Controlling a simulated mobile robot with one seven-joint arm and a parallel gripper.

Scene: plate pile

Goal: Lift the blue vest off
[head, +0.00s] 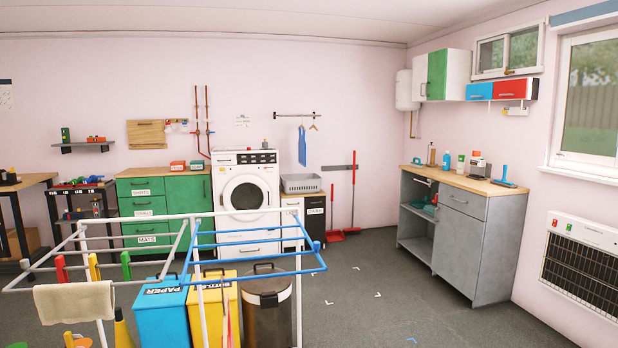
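The blue vest (302,146) hangs on the back wall, to the right of the washing machine. It hangs below a short wall rail (297,115), and it looks narrow from here. An empty-looking hanger (314,127) hangs on the same rail to its right. The vest's own hanger and how it sits on the rail are too small to make out. My gripper is not in view.
A white and blue drying rack (250,272) with a towel (75,300) stands in the foreground. Blue and yellow bins and a dark pedal bin (266,310) stand behind it. A grey basket (301,183) sits below the vest.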

